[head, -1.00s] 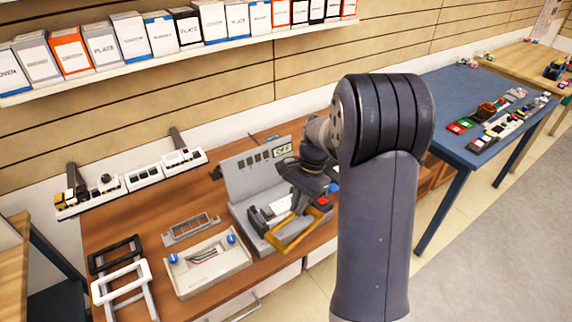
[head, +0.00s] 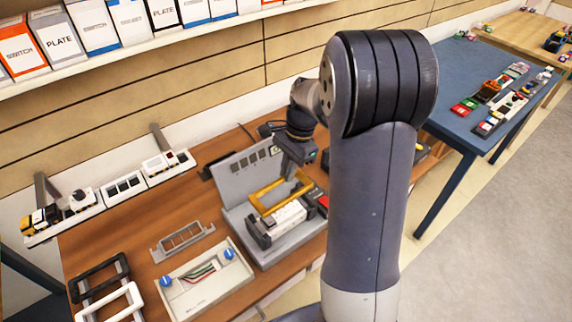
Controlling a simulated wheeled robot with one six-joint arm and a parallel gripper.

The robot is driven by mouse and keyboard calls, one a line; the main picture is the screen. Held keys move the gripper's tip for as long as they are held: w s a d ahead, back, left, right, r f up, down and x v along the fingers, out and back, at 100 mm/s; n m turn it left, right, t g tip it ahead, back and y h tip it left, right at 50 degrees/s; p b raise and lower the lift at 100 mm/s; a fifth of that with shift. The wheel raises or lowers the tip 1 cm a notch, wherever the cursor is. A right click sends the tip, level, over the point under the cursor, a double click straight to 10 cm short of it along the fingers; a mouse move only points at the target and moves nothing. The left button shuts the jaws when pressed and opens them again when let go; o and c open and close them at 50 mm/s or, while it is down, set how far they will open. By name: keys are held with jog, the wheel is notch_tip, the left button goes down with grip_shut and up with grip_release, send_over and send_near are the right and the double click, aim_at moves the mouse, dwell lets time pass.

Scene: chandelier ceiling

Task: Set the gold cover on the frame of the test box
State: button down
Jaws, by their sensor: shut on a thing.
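The gold cover (head: 262,188) is an open rectangular frame. My gripper (head: 297,187) is shut on its right part and holds it tilted over the back of the grey test box (head: 238,180), in front of its upright panel. Whether the cover touches the box cannot be told. A white and dark block (head: 276,222) lies in the box's front part, just in front of the cover. My arm hides the right end of the box, and the fingertips are small and partly hidden.
A white tray with blue knobs and wires (head: 205,280) and a grey slotted frame (head: 181,241) lie to the left. Black (head: 98,277) and white (head: 122,300) frames lie farther left. A rail of switches and sockets (head: 105,193) runs along the wall. A blue table (head: 470,90) stands right.

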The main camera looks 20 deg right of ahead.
jog(key=shift+f+b, duration=2.65)
jog(key=shift+f, duration=0.5)
jog(key=shift+r+p, duration=0.1)
jog(key=shift+p, duration=0.35)
jog(key=shift+f, duration=0.25)
jog(key=shift+f+b, duration=0.45)
jog(key=shift+f, duration=0.2)
jog(key=shift+f+b, duration=0.3)
jog(key=shift+f, duration=0.25)
